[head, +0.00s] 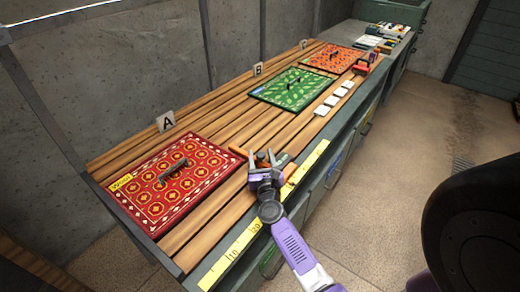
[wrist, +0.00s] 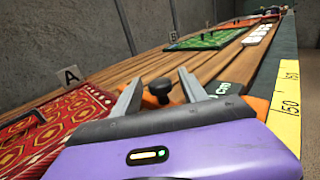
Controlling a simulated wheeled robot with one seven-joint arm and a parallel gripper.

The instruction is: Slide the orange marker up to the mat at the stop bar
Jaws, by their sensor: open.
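The orange marker (head: 238,151) lies flat across the planks by the red mat's right corner. In the wrist view its orange end (wrist: 257,104) shows right of my gripper, beside a dark lettered piece. A black knob (wrist: 158,88) stands between my open fingers (wrist: 160,92), with no clear contact. My gripper (head: 262,161) covers much of the marker in the head view. Three patterned mats lie along the bench: red (head: 139,211) near, green (head: 268,98) midway, orange (head: 330,55) far. A small reddish-brown piece (head: 361,68) sits by the orange mat; I cannot tell if it is the stop bar.
A yellow ruler strip (head: 243,243) runs along the bench's front edge. Several white cards (head: 331,101) lie beside the green mat. Signs A (head: 166,121) and B (head: 258,69) stand along the back. Bare planks (head: 225,115) lie between the red and green mats.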

